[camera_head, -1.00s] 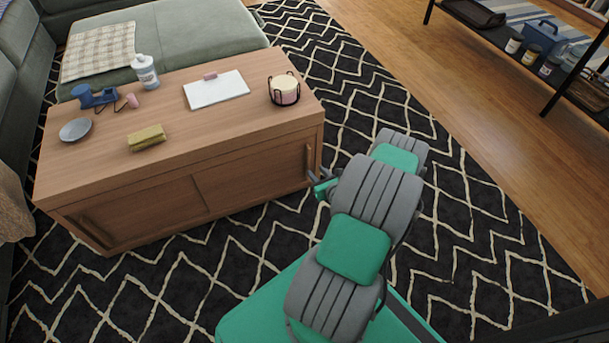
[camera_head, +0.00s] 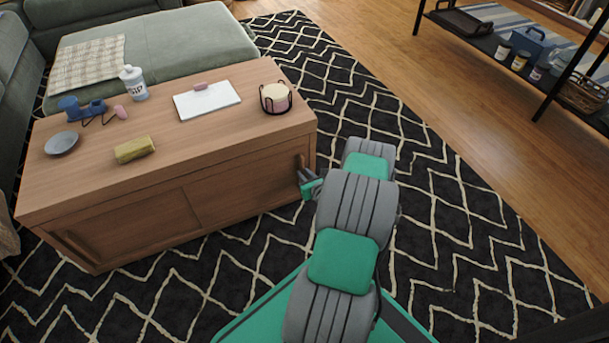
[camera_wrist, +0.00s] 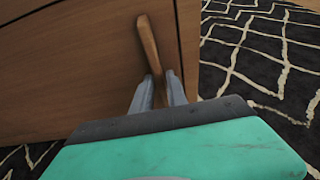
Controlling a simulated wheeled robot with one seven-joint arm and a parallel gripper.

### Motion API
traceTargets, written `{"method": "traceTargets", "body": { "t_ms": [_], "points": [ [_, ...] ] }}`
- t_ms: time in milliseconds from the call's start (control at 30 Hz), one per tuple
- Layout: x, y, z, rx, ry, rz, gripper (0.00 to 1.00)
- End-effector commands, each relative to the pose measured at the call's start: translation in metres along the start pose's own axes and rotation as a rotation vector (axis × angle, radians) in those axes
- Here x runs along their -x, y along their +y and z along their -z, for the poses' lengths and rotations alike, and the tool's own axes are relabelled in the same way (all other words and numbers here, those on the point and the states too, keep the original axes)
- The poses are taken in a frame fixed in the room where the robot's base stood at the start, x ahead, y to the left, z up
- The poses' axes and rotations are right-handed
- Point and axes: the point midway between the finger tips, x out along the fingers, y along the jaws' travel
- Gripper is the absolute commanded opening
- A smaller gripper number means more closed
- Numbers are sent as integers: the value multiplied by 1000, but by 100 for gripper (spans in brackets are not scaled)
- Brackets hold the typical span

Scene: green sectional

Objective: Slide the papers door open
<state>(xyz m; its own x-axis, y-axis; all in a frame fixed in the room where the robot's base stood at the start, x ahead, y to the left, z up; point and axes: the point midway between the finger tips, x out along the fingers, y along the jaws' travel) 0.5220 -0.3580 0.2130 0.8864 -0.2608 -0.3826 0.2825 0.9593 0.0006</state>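The low wooden coffee table (camera_head: 165,155) has two sliding door panels on its front, a left one (camera_head: 130,225) and a right one (camera_head: 235,192). Which is the papers door I cannot tell. A slim wooden handle (camera_wrist: 149,45) stands upright at the right end of the right panel. My gripper (camera_head: 306,180) is at this handle. In the wrist view its two grey fingers (camera_wrist: 158,92) lie on either side of the handle's lower part, with small gaps showing. Whether they touch the handle is not clear.
On the tabletop are a white bottle (camera_head: 133,84), a clipboard (camera_head: 207,100), a candle in a black holder (camera_head: 275,98), a yellow sponge (camera_head: 135,149) and a grey dish (camera_head: 61,143). Patterned rug (camera_head: 450,220) lies open to the right. A shelf (camera_head: 520,55) stands at the back right.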

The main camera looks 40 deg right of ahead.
Motion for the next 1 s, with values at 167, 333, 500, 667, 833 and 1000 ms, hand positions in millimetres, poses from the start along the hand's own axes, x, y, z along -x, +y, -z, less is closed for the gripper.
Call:
{"method": "traceTargets", "body": {
  "t_ms": [167, 333, 500, 667, 833, 1000],
  "points": [
    [0, 0, 0, 0, 0, 0, 2],
    [0, 0, 0, 0, 0, 0, 0],
    [0, 0, 0, 1, 0, 0, 0],
    [0, 0, 0, 1, 0, 0, 0],
    [0, 0, 0, 1, 0, 0, 0],
    [0, 0, 0, 0, 0, 0, 0]
  ]
}}
